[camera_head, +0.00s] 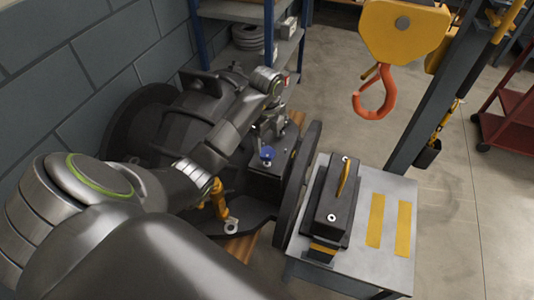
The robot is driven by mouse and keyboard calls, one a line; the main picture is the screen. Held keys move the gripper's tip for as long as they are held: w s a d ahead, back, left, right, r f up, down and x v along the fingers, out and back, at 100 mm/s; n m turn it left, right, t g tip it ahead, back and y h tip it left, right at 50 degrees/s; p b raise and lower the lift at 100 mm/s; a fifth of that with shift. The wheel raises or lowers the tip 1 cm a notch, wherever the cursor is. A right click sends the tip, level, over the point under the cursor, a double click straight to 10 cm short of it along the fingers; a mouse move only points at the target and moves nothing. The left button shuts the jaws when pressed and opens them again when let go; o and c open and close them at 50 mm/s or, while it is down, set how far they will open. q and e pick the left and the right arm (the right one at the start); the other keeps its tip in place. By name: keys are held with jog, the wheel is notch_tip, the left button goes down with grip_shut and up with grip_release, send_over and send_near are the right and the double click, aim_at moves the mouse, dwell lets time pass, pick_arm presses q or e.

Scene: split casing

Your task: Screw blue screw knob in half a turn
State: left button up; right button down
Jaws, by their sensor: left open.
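The blue screw knob (267,154) stands on a dark block of the split casing (271,172), to the left of a large round flange (297,185). My left arm reaches in from the left, and its gripper (268,128) hangs just above and behind the knob. The left gripper is open, with nothing seen between its fingers. The fingers are small and dark here, and a narrow gap seems to lie between them and the knob. The knob is uncovered from this side. My right gripper is not in view.
A grey table (385,190) at the right carries a dark box with a yellow handle (343,180) and two yellow strips. An orange hook (375,92) hangs from a yellow hoist block. A shelf (240,10) and a block wall (90,70) stand behind.

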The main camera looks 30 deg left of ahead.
aim_at(267, 152)
pick_arm(q)
notch_tip(267, 152, down, 3)
jog(key=shift+r+b, duration=0.1)
jog(key=shift+b, duration=0.75)
jog(key=shift+f+p, duration=0.55)
jog(key=shift+f, duration=0.65)
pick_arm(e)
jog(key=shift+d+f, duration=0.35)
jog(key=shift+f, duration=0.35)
pick_arm(q)
jog(key=c, duration=1)
